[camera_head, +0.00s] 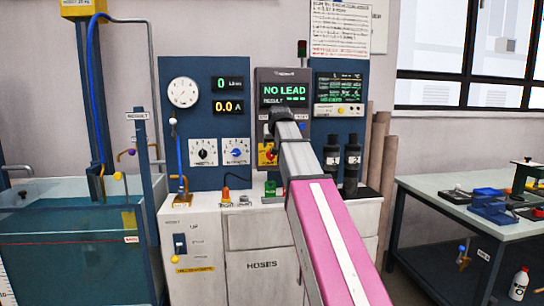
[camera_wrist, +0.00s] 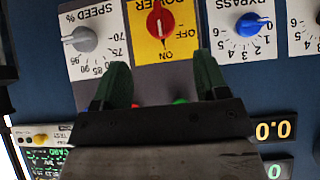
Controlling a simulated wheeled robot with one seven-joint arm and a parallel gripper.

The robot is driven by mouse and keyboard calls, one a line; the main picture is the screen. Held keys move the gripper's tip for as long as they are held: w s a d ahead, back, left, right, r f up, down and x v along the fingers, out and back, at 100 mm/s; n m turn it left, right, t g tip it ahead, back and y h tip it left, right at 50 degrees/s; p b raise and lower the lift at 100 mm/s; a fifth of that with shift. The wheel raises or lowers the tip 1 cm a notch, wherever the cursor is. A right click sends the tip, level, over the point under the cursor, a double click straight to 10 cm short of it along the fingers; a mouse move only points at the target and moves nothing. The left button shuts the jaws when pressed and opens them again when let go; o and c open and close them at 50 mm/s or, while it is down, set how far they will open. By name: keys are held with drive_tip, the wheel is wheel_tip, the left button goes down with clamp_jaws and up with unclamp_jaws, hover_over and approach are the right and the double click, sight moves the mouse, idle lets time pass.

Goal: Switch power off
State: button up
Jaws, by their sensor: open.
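The power switch is a red rotary knob (camera_wrist: 160,22) on a yellow plate marked POWER, OFF and ON, at the top of the wrist view, which is upside down. I cannot clearly tell which mark the knob points to. In the head view the yellow plate (camera_head: 265,157) sits low on the middle panel, partly beside my arm. My gripper (camera_wrist: 160,84) is open and empty. Its two dark green fingers are spread to either side below the knob in the wrist view, apart from it. In the head view my arm hides most of the gripper.
A grey SPEED knob (camera_wrist: 84,39) and a blue BYPASS knob (camera_wrist: 250,25) flank the switch. Red and green buttons show between my fingers. A display (camera_head: 284,91) reads NO LEAD. A water tank (camera_head: 75,215) stands left, a workbench (camera_head: 470,215) right.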

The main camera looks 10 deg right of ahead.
drive_tip(key=x, duration=1)
drive_tip(key=shift+f, duration=0.1)
drive_tip(key=c, duration=0.9)
